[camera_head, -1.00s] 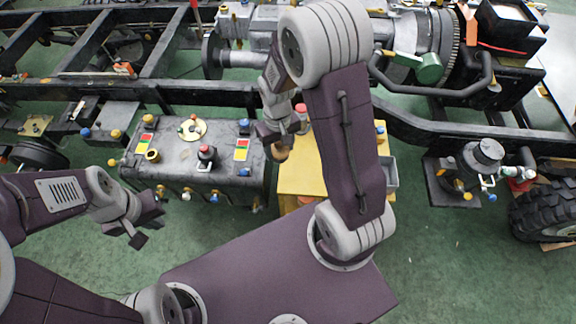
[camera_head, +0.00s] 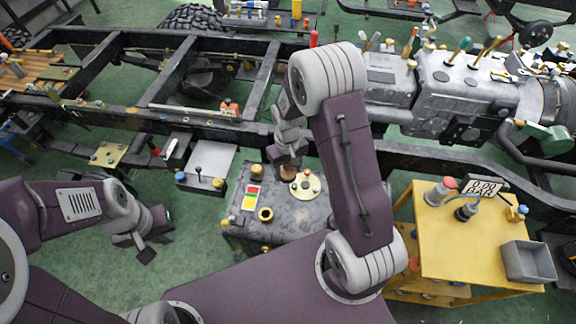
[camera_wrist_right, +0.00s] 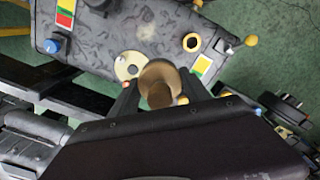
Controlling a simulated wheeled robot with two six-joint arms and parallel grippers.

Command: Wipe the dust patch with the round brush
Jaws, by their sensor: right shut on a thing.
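My right gripper (camera_head: 288,160) is shut on the round brush (camera_head: 289,172), a brown, round-ended piece. The brush also shows between the fingers in the right wrist view (camera_wrist_right: 160,82). It is over the dark grey tank (camera_head: 285,222), close to the cream disc (camera_head: 305,186); I cannot tell whether it touches the tank. A pale smudge that looks like the dust patch (camera_wrist_right: 146,32) lies on the tank top, beyond the brush in the right wrist view. I cannot make it out clearly in the head view. My left gripper (camera_head: 150,240) is open and empty, left of the tank.
The tank top carries a yellow ring (camera_head: 265,214), a coloured label (camera_head: 251,197) and knobs. A yellow cart (camera_head: 455,235) with a grey bin (camera_head: 528,262) stands to the right. The black chassis rail (camera_head: 220,127) runs behind.

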